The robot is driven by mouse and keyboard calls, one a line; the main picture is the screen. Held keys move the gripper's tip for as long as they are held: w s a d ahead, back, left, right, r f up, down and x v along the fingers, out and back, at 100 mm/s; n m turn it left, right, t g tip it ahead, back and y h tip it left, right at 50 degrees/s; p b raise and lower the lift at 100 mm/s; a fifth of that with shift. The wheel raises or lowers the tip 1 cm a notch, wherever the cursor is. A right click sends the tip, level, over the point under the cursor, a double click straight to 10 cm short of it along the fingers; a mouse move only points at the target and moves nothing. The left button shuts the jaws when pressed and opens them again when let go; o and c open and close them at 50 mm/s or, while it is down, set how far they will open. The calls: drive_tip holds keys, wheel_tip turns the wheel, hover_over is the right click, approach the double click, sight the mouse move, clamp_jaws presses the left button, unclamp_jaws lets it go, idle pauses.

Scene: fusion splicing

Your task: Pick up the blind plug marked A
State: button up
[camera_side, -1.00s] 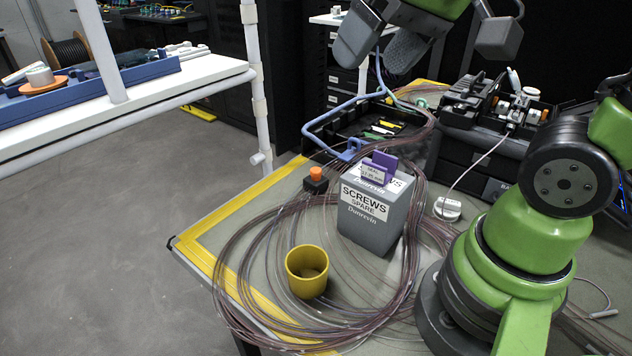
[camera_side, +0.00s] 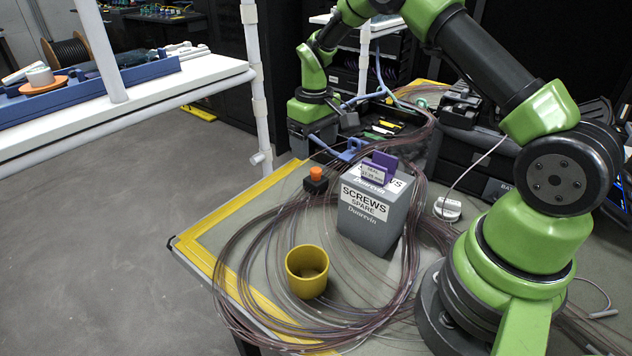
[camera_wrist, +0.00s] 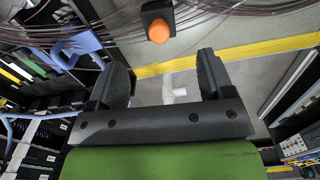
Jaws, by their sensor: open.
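No mark A can be read on anything in view, so I cannot tell which piece is the blind plug. My gripper (camera_side: 312,140) is at the near left corner of the dark tray (camera_side: 345,147) in the side view. In the wrist view my gripper (camera_wrist: 162,62) has its two dark fingers wide apart with nothing between them. A small black block with an orange knob (camera_side: 316,175) stands on the table in front of the gripper. It also shows just beyond the fingertips in the wrist view (camera_wrist: 158,29). Part of the tray is hidden behind my arm.
A grey box labelled SCREWS SPARE (camera_side: 372,218) holds a purple piece (camera_side: 384,163) in its top. A yellow cup (camera_side: 307,272) stands among loose fibre coils (camera_side: 245,262). A blue clip-like piece (camera_side: 352,150) sits by the tray. Black equipment (camera_side: 468,155) stands to the right.

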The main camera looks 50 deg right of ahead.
sight(314, 168)
wheel_tip(314, 168, down, 9)
drive_tip(key=shift+w+r, duration=0.1)
drive_tip(key=c, duration=1)
